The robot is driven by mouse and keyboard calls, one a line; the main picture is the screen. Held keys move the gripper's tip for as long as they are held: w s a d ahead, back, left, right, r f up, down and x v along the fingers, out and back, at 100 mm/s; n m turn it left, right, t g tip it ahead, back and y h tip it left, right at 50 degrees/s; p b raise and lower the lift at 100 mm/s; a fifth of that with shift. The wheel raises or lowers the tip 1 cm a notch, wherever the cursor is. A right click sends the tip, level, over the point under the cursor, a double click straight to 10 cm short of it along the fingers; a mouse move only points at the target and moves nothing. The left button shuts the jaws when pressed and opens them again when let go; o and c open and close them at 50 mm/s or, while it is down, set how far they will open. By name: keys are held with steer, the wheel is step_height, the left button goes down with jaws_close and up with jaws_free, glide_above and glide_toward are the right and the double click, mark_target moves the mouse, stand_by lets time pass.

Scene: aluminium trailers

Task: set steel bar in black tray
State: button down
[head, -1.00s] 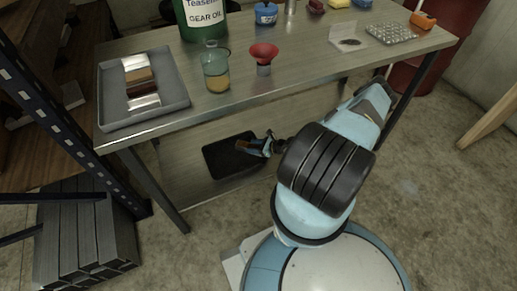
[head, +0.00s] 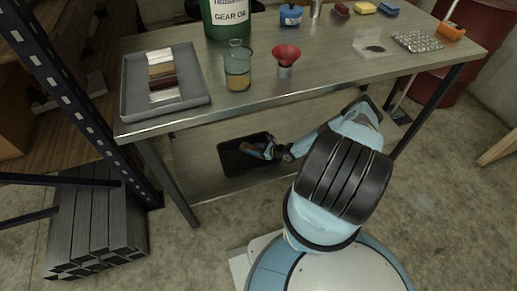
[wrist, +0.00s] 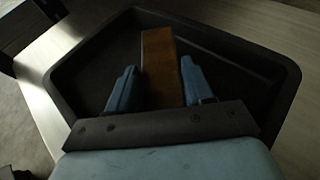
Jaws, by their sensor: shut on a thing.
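The black tray (head: 232,170) lies on the lower shelf of the workbench and fills much of the wrist view, where its rim (wrist: 286,95) shows. My gripper (head: 260,150) reaches into it from the right. In the wrist view my two blue fingers (wrist: 160,85) are shut on a bar (wrist: 160,58), one on each side. The bar looks orange-brown rather than steel grey, and it is inside the tray outline. Whether it touches the tray floor is hard to tell. A grey tray (head: 128,92) on the bench top holds silver bars (head: 164,96) and brown bars (head: 161,72).
The bench top (head: 320,75) is above my forearm. It carries a beaker (head: 237,72), a red funnel (head: 286,56), a green oil drum (head: 228,25) and a blister pack (head: 417,41). Metal beams (head: 95,230) are stacked at left. The shelf right of the black tray is mostly clear.

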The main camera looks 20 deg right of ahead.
steer(key=shift+f, duration=0.95)
steer(key=shift+c, duration=2.2)
jaws_free()
steer(key=shift+f, duration=0.1)
steer(key=shift+s+d, duration=0.1)
steer(key=v, duration=1.1)
steer(key=shift+s+d, duration=0.3)
steer(key=shift+s, duration=0.05)
